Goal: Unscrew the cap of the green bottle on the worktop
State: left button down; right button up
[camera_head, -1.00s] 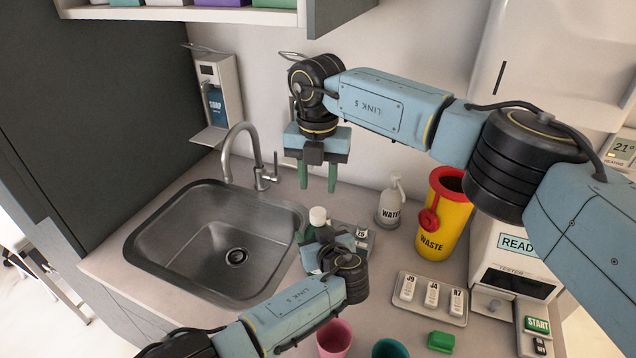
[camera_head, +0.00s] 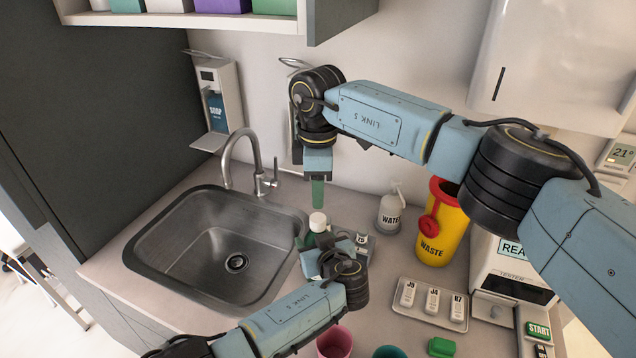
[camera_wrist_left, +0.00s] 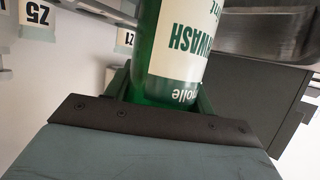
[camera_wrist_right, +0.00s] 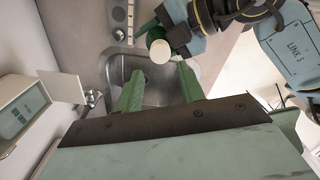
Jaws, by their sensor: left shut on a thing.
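The green bottle (camera_wrist_left: 150,85) with a cream label stands upright at the sink's right edge. My left gripper (camera_head: 315,248) is shut around its body; the label fills much of the left wrist view. The white cap (camera_head: 318,221) is on the bottle's top and also shows in the right wrist view (camera_wrist_right: 160,51). My right gripper (camera_head: 318,196) hangs fingers down just above the cap. In the right wrist view its green fingers are apart and empty, with the cap seen between and beyond their tips.
The sink (camera_head: 190,235) and tap (camera_head: 240,150) lie left. Pink (camera_head: 335,342) and teal cups and a green block (camera_head: 440,346) are in front.

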aim_at(318, 217)
notch_tip(318, 217, down, 7)
jog(key=shift+f, duration=0.15)
dwell(0.4)
